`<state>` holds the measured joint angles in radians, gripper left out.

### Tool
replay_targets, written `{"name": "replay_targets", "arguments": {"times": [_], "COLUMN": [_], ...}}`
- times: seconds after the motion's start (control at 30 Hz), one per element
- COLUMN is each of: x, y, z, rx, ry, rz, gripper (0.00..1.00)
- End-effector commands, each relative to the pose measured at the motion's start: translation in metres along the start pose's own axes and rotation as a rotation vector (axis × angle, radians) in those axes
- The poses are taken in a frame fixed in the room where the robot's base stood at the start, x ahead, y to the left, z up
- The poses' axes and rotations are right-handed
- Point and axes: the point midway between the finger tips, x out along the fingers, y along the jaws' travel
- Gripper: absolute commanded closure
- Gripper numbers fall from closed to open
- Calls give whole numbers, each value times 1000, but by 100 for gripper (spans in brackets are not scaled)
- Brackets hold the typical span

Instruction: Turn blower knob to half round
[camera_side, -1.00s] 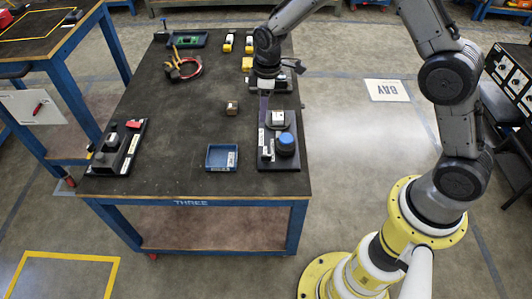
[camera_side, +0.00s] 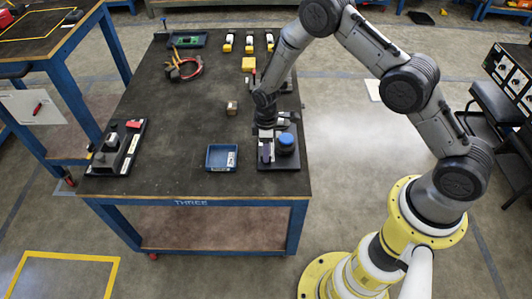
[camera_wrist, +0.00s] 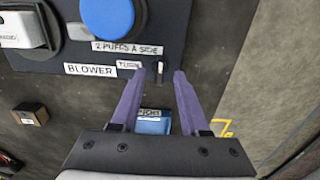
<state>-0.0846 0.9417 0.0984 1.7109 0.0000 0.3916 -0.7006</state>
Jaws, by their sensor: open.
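The blower panel (camera_side: 291,163) is a dark plate at the front right of the table, also seen in the wrist view (camera_wrist: 200,30). It carries a BLOWER label (camera_wrist: 90,70), a TURN label (camera_wrist: 129,65) and a round blue dome (camera_wrist: 104,18). A small dark shape with a pale mark (camera_wrist: 160,68), which looks like the blower knob, shows between my fingertips. My gripper (camera_wrist: 160,74) is open, its purple fingers pointing down at the panel. In the side view my gripper (camera_side: 266,155) is left of the blue dome (camera_side: 286,141) and hides the knob. I cannot tell whether the fingers touch it.
A blue tray (camera_side: 209,167) stands just left of the panel, with a small brown box (camera_side: 231,108) behind it. A second dark panel (camera_side: 108,165) is at the table's left edge. Pliers (camera_side: 173,73) lie farther back.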

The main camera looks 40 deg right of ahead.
Motion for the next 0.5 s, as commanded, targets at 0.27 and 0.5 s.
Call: {"name": "replay_targets", "arguments": {"times": [0.27, 0.5], "x": [17, 18], "y": [0, 0], "z": [0, 0], "rx": [0, 0], "ry": [1, 1], "rz": [1, 1], "gripper": [55, 55]}}
